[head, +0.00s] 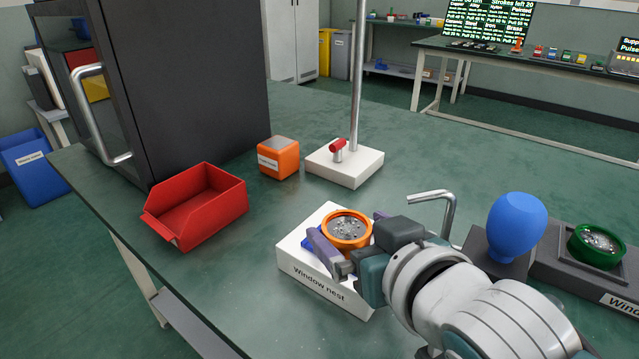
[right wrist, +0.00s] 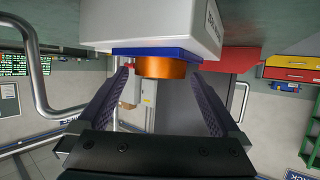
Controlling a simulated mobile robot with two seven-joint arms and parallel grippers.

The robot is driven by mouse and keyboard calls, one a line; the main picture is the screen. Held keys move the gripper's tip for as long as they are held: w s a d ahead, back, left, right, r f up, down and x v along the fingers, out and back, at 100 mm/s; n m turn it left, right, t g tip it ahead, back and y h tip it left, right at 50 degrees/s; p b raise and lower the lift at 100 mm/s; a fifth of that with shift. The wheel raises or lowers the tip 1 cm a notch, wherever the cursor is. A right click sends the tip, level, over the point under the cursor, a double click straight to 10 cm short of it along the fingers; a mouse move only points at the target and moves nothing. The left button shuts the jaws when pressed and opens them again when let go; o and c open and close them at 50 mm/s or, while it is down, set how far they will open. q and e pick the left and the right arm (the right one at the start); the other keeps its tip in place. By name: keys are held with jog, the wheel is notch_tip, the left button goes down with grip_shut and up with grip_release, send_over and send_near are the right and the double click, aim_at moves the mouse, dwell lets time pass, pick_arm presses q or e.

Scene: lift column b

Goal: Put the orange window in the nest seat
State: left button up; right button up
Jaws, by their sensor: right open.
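The orange window (head: 346,230), a round ring with a speckled grey face, sits on the blue seat (head: 311,240) of the white window nest (head: 322,284). In the right wrist view, seen upside down, the orange window (right wrist: 160,67) meets the blue seat (right wrist: 152,51) with no clear gap. My right gripper (head: 345,225) is open, with one finger on each side of the window. In the right wrist view its fingers (right wrist: 157,74) stand apart from the window's sides. My left gripper is not in view.
A red bin (head: 208,209), an orange block (head: 278,160) and a white-based pole stand (head: 345,166) are behind the nest. A dark rack (head: 562,270) at right holds a green-ringed window (head: 596,247); a blue knob (head: 517,222) stands beside it. A bent metal rod (head: 447,205) rises near my wrist.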

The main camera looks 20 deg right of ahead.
jog(key=s+d+r+g+p, duration=0.1)
jog(key=s+g, duration=0.4)
jog(key=s, duration=0.7)
jog(key=s+d+r+n+g+p, duration=0.1)
jog(key=s+d+g, duration=0.3)
jog(key=s, duration=0.8)
jog(key=shift+r+g+h+p, duration=0.3)
jog(key=shift+g+h, duration=0.1)
jog(key=shift+g, duration=0.1)
